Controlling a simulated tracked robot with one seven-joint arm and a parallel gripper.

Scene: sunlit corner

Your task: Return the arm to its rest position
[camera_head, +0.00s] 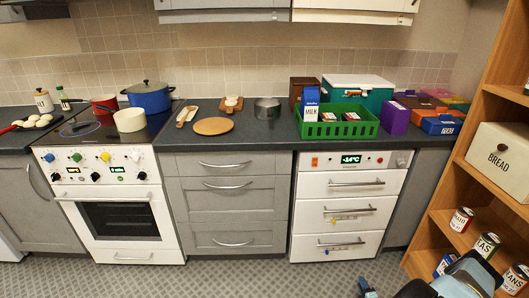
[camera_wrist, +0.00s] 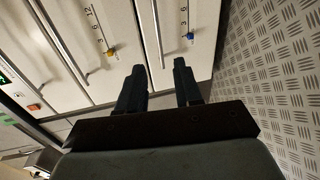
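My gripper (camera_wrist: 164,68) shows in the wrist view with its two dark fingers apart and nothing between them. It is open and points at the white drawer front (camera_wrist: 125,48) of the freezer, with the patterned floor to the right. I cannot tell the exact gap to the drawer front. In the head view, part of my arm (camera_head: 470,280) is at the bottom right edge, in front of the wooden shelf. The fingertips are not clear there. The freezer (camera_head: 343,205) has a display reading -14°C, and its drawers look shut.
The wooden shelf (camera_head: 447,205) on the right, with cans and a bread box (camera_head: 502,160), stands close to my arm. The oven (camera_head: 115,205) and grey drawers (camera_head: 231,205) line the left. Green crate (camera_head: 338,130) and pots crowd the counter. The floor (camera_head: 230,275) in front is clear.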

